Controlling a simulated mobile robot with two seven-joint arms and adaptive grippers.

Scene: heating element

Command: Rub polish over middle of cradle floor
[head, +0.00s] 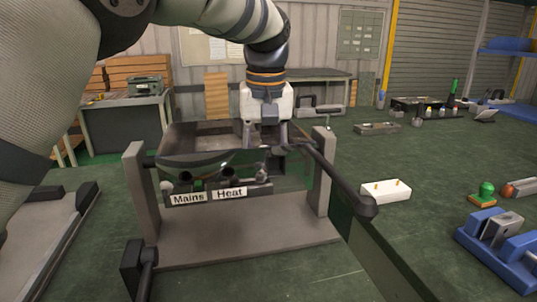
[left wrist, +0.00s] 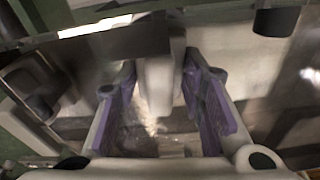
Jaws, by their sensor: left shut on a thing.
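A heating unit with a dark open trough (head: 190,140) stands between two grey posts on a grey base (head: 245,235). Its front carries labels reading Mains (head: 187,198) and Heat (head: 229,193). My left gripper (head: 266,148) reaches down over the right part of the trough. My right gripper is not in view.
A dark bar (head: 340,180) with a round knob slants out at the unit's right. A white block with pegs (head: 386,191), a green-knobbed piece (head: 485,193) and a blue fixture (head: 497,240) lie to the right. A grey platform (head: 45,240) lies at the left. Green floor between is clear.

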